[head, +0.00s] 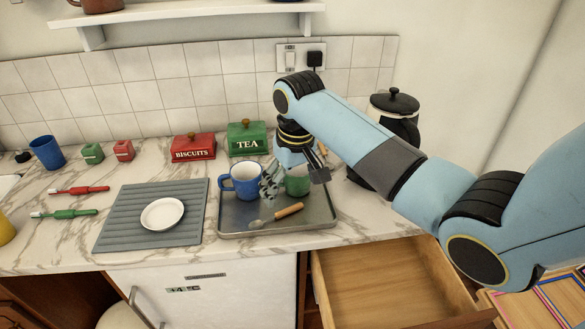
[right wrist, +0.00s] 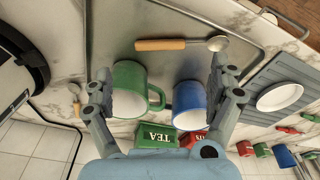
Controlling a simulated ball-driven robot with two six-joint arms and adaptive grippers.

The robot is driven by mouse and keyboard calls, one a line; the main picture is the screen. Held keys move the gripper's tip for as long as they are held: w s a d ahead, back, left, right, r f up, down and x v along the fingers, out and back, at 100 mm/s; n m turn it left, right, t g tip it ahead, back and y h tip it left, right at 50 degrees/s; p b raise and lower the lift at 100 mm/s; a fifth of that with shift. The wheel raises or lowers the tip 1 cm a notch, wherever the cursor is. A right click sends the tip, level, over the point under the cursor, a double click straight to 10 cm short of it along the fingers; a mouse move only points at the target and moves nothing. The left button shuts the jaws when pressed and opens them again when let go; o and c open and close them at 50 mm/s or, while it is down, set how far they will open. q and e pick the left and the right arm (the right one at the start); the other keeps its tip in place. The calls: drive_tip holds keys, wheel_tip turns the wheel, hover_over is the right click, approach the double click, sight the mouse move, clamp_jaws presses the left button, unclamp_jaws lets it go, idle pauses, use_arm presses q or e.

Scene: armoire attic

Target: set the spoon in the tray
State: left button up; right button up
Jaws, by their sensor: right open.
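The spoon (head: 276,215), with a wooden handle and a grey metal bowl, lies in the grey metal tray (head: 230,230) near its front side. In the right wrist view the spoon (right wrist: 165,44) lies beyond the fingertips, with nothing gripping it. My right gripper (head: 295,178) is open and empty over the back part of the tray, apart from the spoon. It also shows in the right wrist view (right wrist: 161,74), its fingers spread to either side of the mugs. My left gripper is not in view.
A blue mug (head: 246,182) and a green mug (head: 298,186) stand in the tray beside my right gripper. A black-lidded pot (head: 394,103) is at the right. A grey mat with a white dish (head: 162,214) lies left. An open drawer (head: 385,285) is below.

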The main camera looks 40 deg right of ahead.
drive_tip(key=r, duration=0.5)
drive_tip(key=shift+s+r, duration=0.25)
drive_tip(key=shift+s, duration=0.1)
